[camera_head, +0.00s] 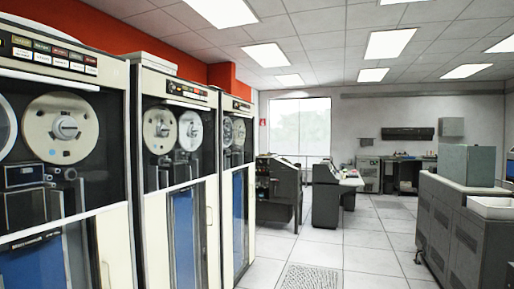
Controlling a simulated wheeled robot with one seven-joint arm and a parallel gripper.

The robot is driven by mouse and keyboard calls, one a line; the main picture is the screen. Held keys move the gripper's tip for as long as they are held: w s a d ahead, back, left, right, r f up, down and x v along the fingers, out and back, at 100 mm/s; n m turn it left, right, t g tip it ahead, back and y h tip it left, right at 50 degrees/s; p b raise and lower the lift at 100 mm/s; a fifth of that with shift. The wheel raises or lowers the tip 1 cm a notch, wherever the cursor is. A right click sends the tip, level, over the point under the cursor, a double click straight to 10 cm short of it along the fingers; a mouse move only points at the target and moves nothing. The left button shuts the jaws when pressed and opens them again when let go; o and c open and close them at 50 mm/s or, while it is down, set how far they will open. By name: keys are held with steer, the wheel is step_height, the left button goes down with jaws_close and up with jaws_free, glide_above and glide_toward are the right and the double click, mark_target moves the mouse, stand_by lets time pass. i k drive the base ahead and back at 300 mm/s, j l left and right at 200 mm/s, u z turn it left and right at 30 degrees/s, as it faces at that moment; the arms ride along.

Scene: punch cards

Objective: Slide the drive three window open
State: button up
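A row of tall cream tape drive cabinets stands along the left side in the head view. The nearest drive (62,170) is cut off by the left picture edge and shows a large tape reel behind its dark window. The middle drive (178,180) shows two reels, and the far drive (237,180) is seen at a steep angle. I cannot tell which one is drive three. Each window has a light bar across its lower part; I cannot tell whether any window is slid open. My gripper is not in view.
A pale tiled floor aisle (340,255) runs clear along the drives, with a perforated floor tile (310,277) in it. Dark consoles (278,190) stand further back. A grey cabinet (462,230) with a white tray (490,207) stands at the right.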

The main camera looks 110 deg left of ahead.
mark_target(162, 101)
steer(key=k+u, duration=0.15)
steer(key=u, duration=0.2)
steer(key=k+u, duration=0.1)
steer(key=u, duration=0.2)
steer(key=k+j+u, duration=0.1)
steer(key=u, duration=2.55)
steer(key=i+j+u, duration=0.25)
steer(key=i, duration=0.15)
steer(key=i+j+u, duration=0.2)
steer(key=i, duration=0.2)
steer(key=i+u, duration=0.25)
steer(key=i, duration=0.15)
